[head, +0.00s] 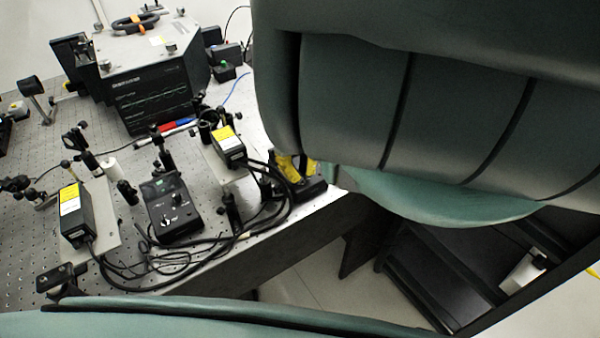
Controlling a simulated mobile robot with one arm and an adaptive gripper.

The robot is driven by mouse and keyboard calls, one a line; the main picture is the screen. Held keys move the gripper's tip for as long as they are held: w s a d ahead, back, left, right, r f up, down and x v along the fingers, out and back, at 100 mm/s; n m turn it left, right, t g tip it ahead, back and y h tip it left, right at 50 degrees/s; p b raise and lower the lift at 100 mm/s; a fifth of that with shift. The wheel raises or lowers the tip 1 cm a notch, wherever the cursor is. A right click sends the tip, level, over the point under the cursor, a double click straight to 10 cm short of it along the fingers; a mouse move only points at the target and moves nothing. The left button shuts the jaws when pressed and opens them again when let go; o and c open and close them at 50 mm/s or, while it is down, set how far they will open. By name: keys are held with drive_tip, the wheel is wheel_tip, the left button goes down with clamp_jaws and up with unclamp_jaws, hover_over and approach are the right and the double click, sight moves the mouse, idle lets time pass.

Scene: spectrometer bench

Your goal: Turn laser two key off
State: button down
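Two black laser-like boxes with yellow and white labels stand on the bench. One box (75,222) is at the left and the other box (229,150) is further back to the right. I cannot read which is laser two. Between them lies a black control unit (168,208) with a small display and small controls on its top face. I cannot make out a key or its position at this size. My gripper is not seen in the head view.
The perforated bench (25,250) holds several optic mounts. Black cables (190,255) loop along its front edge. A large dark instrument (150,85) stands behind. A yellow and black item (288,168) sits by the right corner. Large teal surfaces block the upper right and bottom.

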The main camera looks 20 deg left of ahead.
idle(0.4)
drive_tip(key=c, duration=1.1)
unclamp_jaws()
drive_tip(key=v, duration=1.2)
drive_tip(key=shift+s+a, duration=0.1)
